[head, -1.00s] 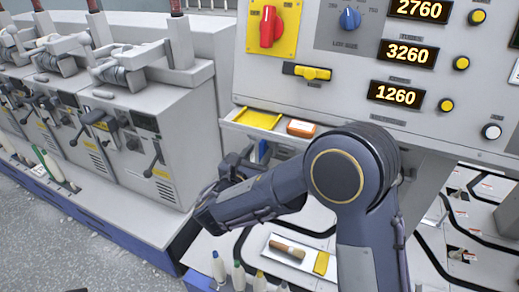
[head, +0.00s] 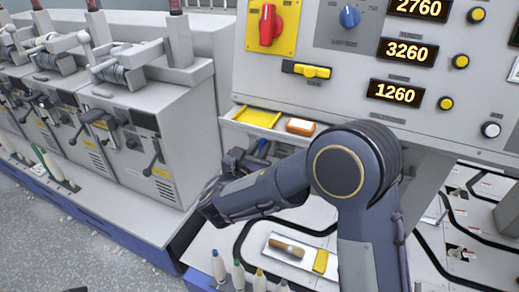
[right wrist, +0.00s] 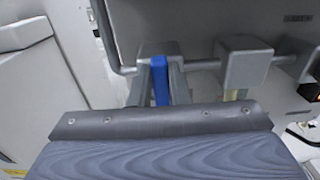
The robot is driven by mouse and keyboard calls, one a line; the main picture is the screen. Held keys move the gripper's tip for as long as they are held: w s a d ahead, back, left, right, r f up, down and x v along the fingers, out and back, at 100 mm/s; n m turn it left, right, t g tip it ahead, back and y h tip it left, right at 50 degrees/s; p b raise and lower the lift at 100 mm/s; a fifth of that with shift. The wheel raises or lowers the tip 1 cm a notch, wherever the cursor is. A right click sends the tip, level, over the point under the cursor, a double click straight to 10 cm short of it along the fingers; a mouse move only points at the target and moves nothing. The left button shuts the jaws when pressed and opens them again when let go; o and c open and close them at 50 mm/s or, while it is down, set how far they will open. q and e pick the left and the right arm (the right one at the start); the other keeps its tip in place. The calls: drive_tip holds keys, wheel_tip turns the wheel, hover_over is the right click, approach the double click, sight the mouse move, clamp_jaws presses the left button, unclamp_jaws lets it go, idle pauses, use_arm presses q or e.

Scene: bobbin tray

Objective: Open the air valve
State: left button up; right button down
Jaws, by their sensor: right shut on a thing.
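A blue handle (head: 263,146), which looks like the air valve's lever, shows under the shelf on the front of the grey machine cabinet. My right gripper (head: 252,156) is at this handle, partly hidden by its own wrist. In the right wrist view the blue handle (right wrist: 161,82) stands between the two grey fingers of my right gripper (right wrist: 158,78), which is shut on it. The valve's body is hidden, so I cannot tell how far it is turned.
A shelf (head: 275,128) with a yellow tray (head: 257,117) and an orange-and-white block (head: 300,126) juts out just above. The control panel has a red knob (head: 268,25) and a yellow switch (head: 312,71). Bobbins (head: 238,273) stand below. Grey spinning units (head: 150,150) line the left.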

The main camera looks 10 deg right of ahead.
drive_tip(key=m+b, duration=0.5)
drive_tip(key=b, duration=0.2)
drive_tip(key=d+f+m+b, duration=0.1)
drive_tip(key=m+b, duration=0.4)
drive_tip(key=b, duration=0.3)
drive_tip(key=s+f+m+b, duration=0.1)
drive_tip(key=m+b, duration=0.4)
drive_tip(key=b, duration=0.2)
drive_tip(key=shift+d+m, duration=0.2)
drive_tip(key=shift+m, duration=0.2)
drive_tip(key=shift+m+b, duration=1)
drive_tip(key=shift+b, duration=0.45)
drive_tip(key=c, duration=1.4)
unclamp_jaws()
drive_tip(key=shift+o, duration=0.2)
